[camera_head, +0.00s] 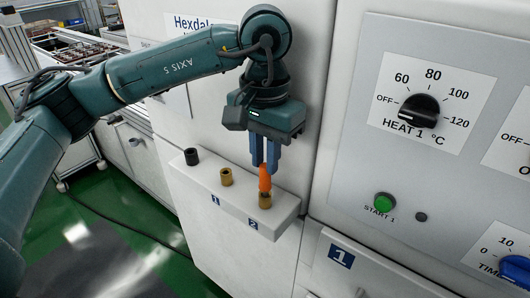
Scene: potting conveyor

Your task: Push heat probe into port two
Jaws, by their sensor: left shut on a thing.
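My left gripper (264,165) comes in from the upper left and points down, shut on the orange heat probe (265,184). The probe is upright, and its lower end is at the brass port two (265,201), above the label 2. I cannot tell how deep the probe sits in the port. Port one (226,177), also brass, stands to the left above the label 1. My right gripper is not in view.
The ports stand on a white ledge (285,215) on the machine's front, with a black socket (191,157) at its left end. At right is a panel with a black heat knob (420,110), a green start button (385,202) and a blue timer knob (515,270).

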